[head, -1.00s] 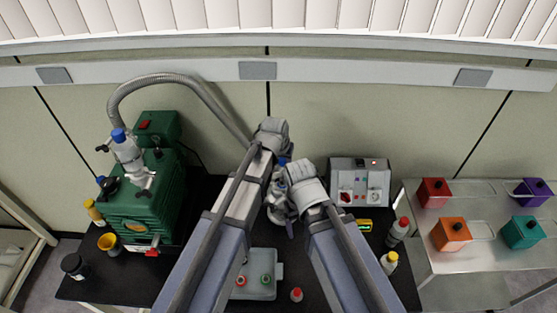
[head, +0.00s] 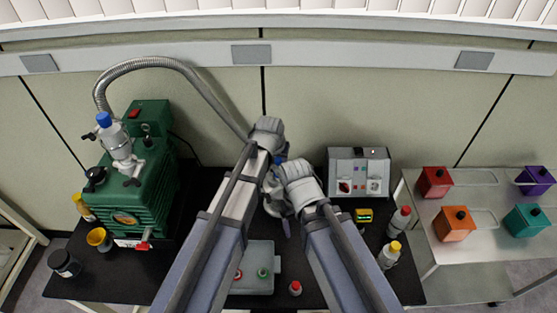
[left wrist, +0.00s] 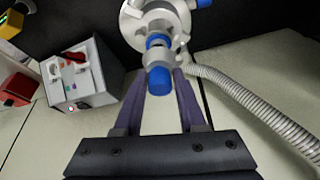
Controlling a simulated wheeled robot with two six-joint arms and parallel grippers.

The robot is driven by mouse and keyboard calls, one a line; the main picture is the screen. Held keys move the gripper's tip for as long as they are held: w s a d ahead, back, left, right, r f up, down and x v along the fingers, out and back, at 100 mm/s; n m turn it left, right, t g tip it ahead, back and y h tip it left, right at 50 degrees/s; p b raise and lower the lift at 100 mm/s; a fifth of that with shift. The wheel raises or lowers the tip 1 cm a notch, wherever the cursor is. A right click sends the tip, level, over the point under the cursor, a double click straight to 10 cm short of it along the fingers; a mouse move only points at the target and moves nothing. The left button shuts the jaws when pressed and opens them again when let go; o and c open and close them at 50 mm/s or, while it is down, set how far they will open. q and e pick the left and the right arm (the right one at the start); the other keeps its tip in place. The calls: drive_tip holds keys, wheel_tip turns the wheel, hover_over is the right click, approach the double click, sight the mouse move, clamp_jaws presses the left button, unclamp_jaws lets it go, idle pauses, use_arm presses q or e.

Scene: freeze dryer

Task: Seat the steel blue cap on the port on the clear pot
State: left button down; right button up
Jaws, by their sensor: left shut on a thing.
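The pot (head: 276,207) stands at the middle of the bench, mostly covered by my two arms in the head view. In the left wrist view its pale grey body with blue-trimmed ports (left wrist: 150,14) shows at the top. My left gripper (left wrist: 160,76) is shut on a blue cap (left wrist: 158,86), which lies between its two fingers. The cap appears in line with a blue-ringed port; I cannot tell whether they touch. My right gripper (head: 280,180) is beside the pot, and its fingers are hidden.
A green pump (head: 138,195) with a ribbed hose (head: 150,61) stands at the left. A grey control box (head: 358,173) stands at the right. A pale tray (head: 250,285) and small bottles (head: 389,255) are nearer the front. A steel cart (head: 490,240) holds coloured boxes.

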use_arm(q)
drive_tip(key=shift+f, duration=0.2)
idle(0.6)
drive_tip(key=shift+f+b, duration=0.5)
drive_tip(key=shift+b, duration=0.2)
drive_tip(key=shift+f+b, duration=0.7)
drive_tip(key=shift+f, duration=0.05)
idle(1.3)
drive_tip(key=shift+c, duration=2)
unclamp_jaws()
drive_tip(key=shift+r, duration=0.1)
drive_tip(key=shift+r+p, duration=3)
drive_tip(key=shift+p, duration=0.05)
